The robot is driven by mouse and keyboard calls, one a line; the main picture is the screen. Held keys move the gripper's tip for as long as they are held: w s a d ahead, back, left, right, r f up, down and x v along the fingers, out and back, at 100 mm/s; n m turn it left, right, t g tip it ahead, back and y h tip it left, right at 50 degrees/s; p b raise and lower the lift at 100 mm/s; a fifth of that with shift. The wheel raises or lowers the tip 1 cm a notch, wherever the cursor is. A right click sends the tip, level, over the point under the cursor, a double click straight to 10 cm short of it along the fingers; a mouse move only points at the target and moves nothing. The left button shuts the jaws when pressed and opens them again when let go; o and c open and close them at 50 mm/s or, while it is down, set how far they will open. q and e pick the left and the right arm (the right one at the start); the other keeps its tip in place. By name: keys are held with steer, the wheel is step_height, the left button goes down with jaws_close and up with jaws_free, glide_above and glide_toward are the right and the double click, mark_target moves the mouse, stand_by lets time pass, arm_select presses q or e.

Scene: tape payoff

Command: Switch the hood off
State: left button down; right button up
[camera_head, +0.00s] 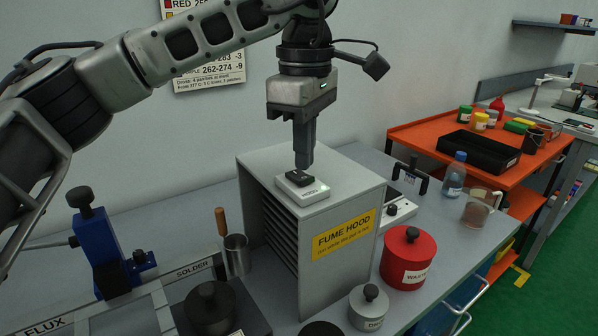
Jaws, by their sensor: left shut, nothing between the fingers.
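The fume hood (340,242) is a grey box with louvred sides and a yellow "FUME HOOD" label, standing on the bench. On its top sits a small white switch box (303,193) with a black rocker (300,178) and a small green light at its right end. My left gripper (304,165) points straight down over the switch, fingers shut and empty. Its fingertips are at or just above the rocker; I cannot tell whether they touch. My right gripper is not in view.
A red lidded pot (408,262) and a small grey lidded pot (368,308) stand right of the hood. A blue clamp (105,250) and a metal cup (237,255) stand left. An orange cart (440,143) with a black tray is behind right.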

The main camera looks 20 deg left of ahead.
mark_target(304, 177)
arm_select(q)
steer(key=shift+f, duration=0.2)
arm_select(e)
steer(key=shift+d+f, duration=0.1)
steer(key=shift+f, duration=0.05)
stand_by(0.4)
arm_select(q)
steer(key=shift+f+b, duration=0.65)
steer(key=shift+f, duration=0.15)
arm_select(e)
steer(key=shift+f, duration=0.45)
arm_select(q)
step_height(304, 177, up, 2)
steer(key=shift+r+p, duration=0.15)
steer(key=shift+p, duration=0.9)
step_height(304, 177, up, 2)
steer(key=shift+r+p, duration=0.1)
steer(key=shift+p, duration=0.8)
step_height(304, 177, up, 2)
steer(key=shift+r+p, duration=0.25)
steer(key=shift+p, duration=0.9)
steer(key=shift+r, duration=0.1)
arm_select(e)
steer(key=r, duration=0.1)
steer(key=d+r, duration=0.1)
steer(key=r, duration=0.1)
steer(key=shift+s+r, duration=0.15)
